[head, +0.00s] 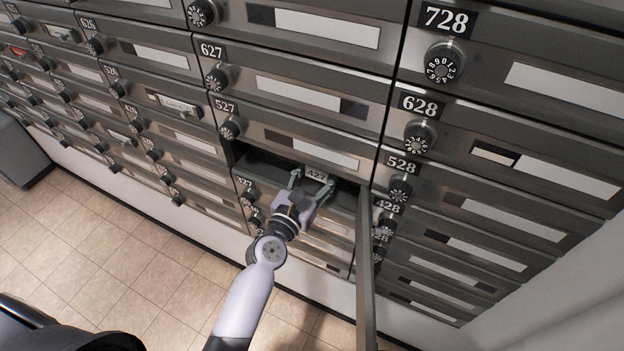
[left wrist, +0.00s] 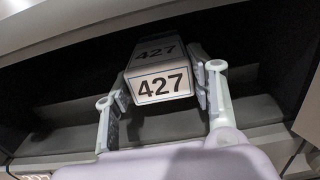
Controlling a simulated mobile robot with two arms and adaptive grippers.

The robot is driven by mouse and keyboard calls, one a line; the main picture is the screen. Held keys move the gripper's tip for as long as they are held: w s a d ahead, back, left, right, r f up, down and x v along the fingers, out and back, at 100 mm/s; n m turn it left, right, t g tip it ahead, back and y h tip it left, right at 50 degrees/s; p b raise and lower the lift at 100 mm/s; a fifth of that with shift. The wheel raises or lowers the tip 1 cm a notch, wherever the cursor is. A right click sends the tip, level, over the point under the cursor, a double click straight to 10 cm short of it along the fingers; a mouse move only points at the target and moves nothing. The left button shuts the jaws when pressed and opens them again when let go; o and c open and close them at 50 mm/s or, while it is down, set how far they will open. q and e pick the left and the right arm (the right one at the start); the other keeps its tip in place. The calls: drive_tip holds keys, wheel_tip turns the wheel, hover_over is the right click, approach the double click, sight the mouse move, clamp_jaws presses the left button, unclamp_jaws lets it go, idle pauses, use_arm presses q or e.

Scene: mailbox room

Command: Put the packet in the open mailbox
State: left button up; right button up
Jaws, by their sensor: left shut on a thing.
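The packet (head: 316,174) is a small white box with the number 427 on its faces. My left gripper (head: 311,181) is shut on it, one finger on each side. In the left wrist view the packet (left wrist: 160,84) sits between the fingers, in the mouth of a dark compartment. The open mailbox (head: 262,163) is that wide, low compartment, below the box marked 527. Its door (head: 365,275) hangs open to the right of the gripper. In the left wrist view the mailbox floor (left wrist: 70,138) is grey and its inside is dark. My right gripper is not in view.
Shut mailboxes with round dials surround the opening, such as 527 (head: 310,150) above and 528 (head: 470,197) to the right. The open door stands out from the wall close to my arm. Tiled floor (head: 90,250) lies below left.

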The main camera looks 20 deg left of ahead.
use_arm(q)
drive_tip(key=shift+w, duration=0.2)
drive_tip(key=o, duration=1.2)
drive_tip(key=shift+s, duration=0.15)
drive_tip(key=shift+s+a, duration=0.15)
drive_tip(key=shift+s, duration=0.6)
drive_tip(key=shift+s+a, duration=0.15)
drive_tip(key=shift+s, duration=0.55)
drive_tip(key=shift+s+a, duration=0.15)
drive_tip(key=shift+s, duration=0.6)
drive_tip(key=shift+s+a, duration=0.1)
drive_tip(key=shift+s, duration=0.65)
drive_tip(key=shift+s+a+b, duration=0.2)
drive_tip(key=shift+s+b, duration=0.05)
drive_tip(key=shift+s, duration=0.7)
drive_tip(key=shift+s+a+b, duration=0.2)
drive_tip(key=shift+s+b, duration=0.05)
drive_tip(key=shift+s, duration=0.7)
drive_tip(key=shift+s+a+b, duration=0.2)
drive_tip(key=shift+s+b, duration=0.05)
drive_tip(key=shift+s, duration=0.7)
